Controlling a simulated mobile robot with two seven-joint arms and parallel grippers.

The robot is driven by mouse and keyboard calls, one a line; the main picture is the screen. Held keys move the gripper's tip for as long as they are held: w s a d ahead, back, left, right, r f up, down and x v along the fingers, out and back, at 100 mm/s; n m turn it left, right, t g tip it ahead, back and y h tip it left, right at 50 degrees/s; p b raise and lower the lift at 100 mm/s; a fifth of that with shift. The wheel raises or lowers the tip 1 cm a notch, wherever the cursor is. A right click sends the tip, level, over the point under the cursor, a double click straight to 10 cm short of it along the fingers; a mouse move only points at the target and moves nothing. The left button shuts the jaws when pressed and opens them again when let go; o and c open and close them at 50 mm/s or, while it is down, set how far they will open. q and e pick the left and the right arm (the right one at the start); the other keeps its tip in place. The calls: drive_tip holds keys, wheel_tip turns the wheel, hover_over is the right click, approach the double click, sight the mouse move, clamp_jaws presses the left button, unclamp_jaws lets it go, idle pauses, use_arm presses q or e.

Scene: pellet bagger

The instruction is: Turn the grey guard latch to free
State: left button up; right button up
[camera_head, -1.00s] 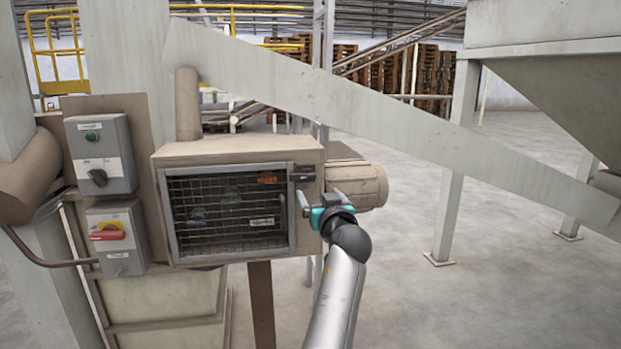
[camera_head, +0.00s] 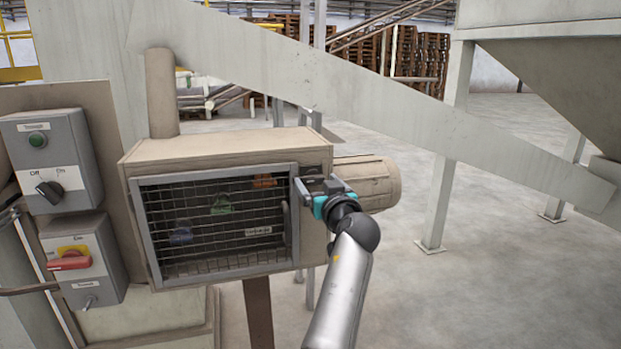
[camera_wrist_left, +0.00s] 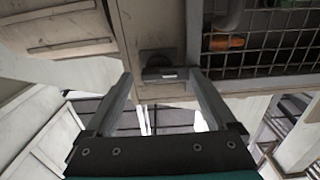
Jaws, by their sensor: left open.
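The guard is a wire-mesh door in a grey frame (camera_head: 143,235) on the front of a beige box. The grey guard latch (camera_head: 313,170) sits at the door's upper right corner, partly hidden by my left gripper (camera_head: 311,189). In the left wrist view the latch (camera_wrist_left: 160,72) appears dark grey, with a small plate around it. It shows between the two open fingers of my left gripper (camera_wrist_left: 160,78). I cannot tell whether the fingers touch it. My right gripper is in neither view.
Left of the guard are a grey box with a black selector knob (camera_head: 49,191) and a box with a red switch (camera_head: 69,261). A beige motor (camera_head: 365,184) stands out right of the guard box. A sloping beam (camera_head: 400,108) crosses above.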

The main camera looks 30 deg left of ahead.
use_arm(q)
drive_tip(key=shift+w+a, duration=0.1)
drive_tip(key=shift+c, duration=0.2)
drive_tip(key=shift+c, duration=0.8)
drive_tip(key=c, duration=1.2)
